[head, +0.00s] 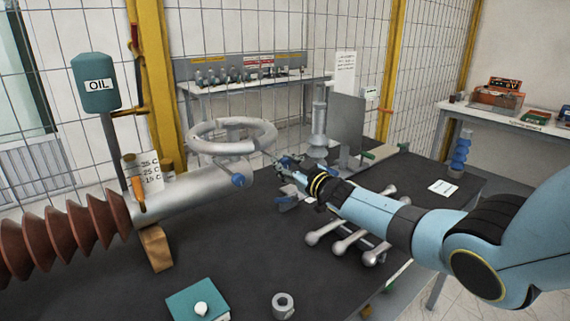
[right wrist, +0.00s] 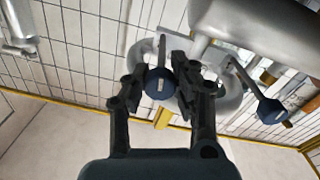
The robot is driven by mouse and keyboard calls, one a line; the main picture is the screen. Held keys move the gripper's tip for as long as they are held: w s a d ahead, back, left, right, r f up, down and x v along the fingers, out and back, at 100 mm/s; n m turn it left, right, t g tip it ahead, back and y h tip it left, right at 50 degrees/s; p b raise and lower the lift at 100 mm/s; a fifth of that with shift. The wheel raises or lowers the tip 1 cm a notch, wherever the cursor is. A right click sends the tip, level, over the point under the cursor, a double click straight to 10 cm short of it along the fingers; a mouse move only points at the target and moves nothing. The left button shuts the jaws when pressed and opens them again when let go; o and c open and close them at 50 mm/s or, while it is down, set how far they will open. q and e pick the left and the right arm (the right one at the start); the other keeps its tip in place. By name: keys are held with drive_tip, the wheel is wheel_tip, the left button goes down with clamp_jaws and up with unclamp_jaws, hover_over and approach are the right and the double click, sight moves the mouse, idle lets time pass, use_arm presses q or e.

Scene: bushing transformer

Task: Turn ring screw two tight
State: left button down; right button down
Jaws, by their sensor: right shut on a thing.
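A grey metal ring (head: 231,136) sits on the end of the silver bushing tube (head: 190,192). One blue-knobbed screw (head: 238,180) shows at the tube's end, clear of my gripper. My right gripper (head: 284,170) is just right of the tube's end. In the right wrist view its fingers (right wrist: 160,75) are shut on a blue screw knob (right wrist: 160,84) with a small white label, too small to read. Another blue knob (right wrist: 271,111) is to the right, apart from the fingers. How deep the held screw sits is hidden. My left gripper is not in view.
A dark table (head: 225,255) carries a brown ribbed insulator (head: 65,238), a teal block (head: 198,300), a metal nut (head: 283,305) and ball-ended bars (head: 350,235) below my right arm. A green oil tank (head: 96,82) stands at left. The table's front middle is mostly clear.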

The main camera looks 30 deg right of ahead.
drive_tip(key=c, duration=1)
unclamp_jaws()
drive_tip(key=shift+f, duration=0.15)
drive_tip(key=s, duration=1.2)
drive_tip(key=shift+d, duration=0.25)
